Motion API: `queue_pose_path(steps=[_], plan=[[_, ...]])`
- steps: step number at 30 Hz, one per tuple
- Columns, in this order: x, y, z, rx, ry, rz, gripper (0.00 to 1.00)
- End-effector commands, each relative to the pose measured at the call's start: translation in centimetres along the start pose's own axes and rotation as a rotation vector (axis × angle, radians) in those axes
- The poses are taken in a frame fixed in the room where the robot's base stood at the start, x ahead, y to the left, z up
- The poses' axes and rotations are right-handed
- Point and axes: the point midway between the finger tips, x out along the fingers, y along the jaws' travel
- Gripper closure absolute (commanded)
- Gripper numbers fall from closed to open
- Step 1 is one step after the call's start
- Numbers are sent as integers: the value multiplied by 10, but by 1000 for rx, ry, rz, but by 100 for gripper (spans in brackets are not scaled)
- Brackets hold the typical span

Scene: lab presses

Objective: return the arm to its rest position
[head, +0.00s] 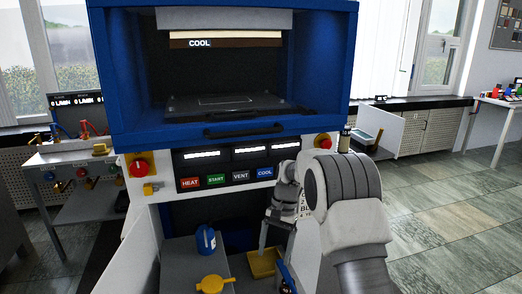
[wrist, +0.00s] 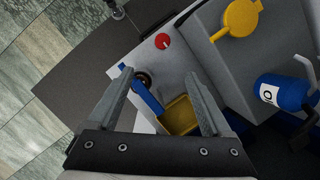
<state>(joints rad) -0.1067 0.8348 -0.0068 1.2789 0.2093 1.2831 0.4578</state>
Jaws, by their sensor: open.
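My gripper shows in the wrist view (wrist: 165,92) with its two grey fingers wide apart and nothing between them that it holds. It points down over the lower part of the press. Below the fingers in the wrist view are a blue handle (wrist: 147,97) and a yellow tray (wrist: 179,117). I cannot tell how far they are from the fingertips.
The blue press (head: 225,130) stands straight ahead with HEAT, START, VENT and COOL buttons. A grey surface below holds a blue container (head: 206,240) and a yellow round-topped part (head: 213,285). A grey workbench (head: 60,160) stands left. Open tiled floor (head: 440,220) lies right.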

Motion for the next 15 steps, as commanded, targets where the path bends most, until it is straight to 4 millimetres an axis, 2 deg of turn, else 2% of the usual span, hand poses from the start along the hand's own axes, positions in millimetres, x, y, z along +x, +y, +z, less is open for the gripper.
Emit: queue_pose_path(steps=[1,6,15], plan=[[-20,5,9,-15,29,-10,17],[-69,25,39,-71,116,-30,17],[-133,68,102,-170,272,-52,17]])
